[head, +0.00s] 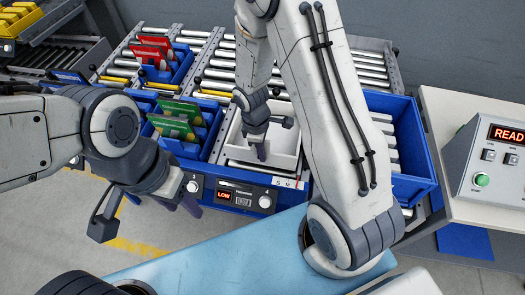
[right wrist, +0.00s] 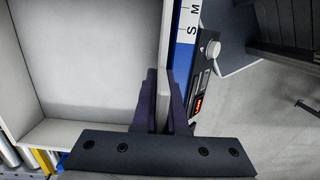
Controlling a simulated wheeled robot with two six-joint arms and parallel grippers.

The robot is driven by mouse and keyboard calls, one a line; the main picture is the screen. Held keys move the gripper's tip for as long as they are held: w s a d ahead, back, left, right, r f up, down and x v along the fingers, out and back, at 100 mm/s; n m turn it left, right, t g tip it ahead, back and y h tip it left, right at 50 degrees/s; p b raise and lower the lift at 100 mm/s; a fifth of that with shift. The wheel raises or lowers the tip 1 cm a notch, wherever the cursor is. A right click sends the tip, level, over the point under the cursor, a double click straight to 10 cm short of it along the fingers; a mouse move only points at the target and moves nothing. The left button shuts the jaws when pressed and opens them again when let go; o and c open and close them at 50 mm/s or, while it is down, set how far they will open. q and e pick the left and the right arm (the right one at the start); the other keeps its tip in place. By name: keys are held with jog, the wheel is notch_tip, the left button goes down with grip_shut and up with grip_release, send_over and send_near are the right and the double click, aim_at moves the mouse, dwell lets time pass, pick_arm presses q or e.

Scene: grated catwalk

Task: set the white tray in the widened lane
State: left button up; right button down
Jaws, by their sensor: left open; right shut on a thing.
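The white tray (head: 284,148) is over a roller lane of the rack in the head view, between blue bins. My right gripper (head: 260,150) is shut on its front wall. In the right wrist view the two dark fingers (right wrist: 161,105) pinch the wall of the tray (right wrist: 75,60), which looks empty. I cannot tell whether the tray rests on the rollers. My left gripper (head: 180,207) is open and empty, in front of the rack at the left. My right arm hides part of the lane's right side.
A blue bin with green cards (head: 175,128) stands left of the tray; one with red cards (head: 153,50) is behind it. An empty blue bin (head: 410,150) stands right. An "S M" scale (head: 287,183) and a "LOW" panel (head: 224,195) line the front edge. A control box (head: 495,155) is far right.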

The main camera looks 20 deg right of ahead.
jog(key=shift+f+b, duration=1.2)
jog(key=shift+f, duration=0.45)
jog(key=c, duration=0.8)
grip_release()
jog(key=shift+c, duration=0.2)
jog(key=shift+o, duration=0.4)
jog(key=o, duration=0.3)
jog(key=shift+o, duration=0.2)
jog(key=shift+r, duration=0.1)
notch_tip(320, 180, up, 8)
jog(key=p, duration=0.8)
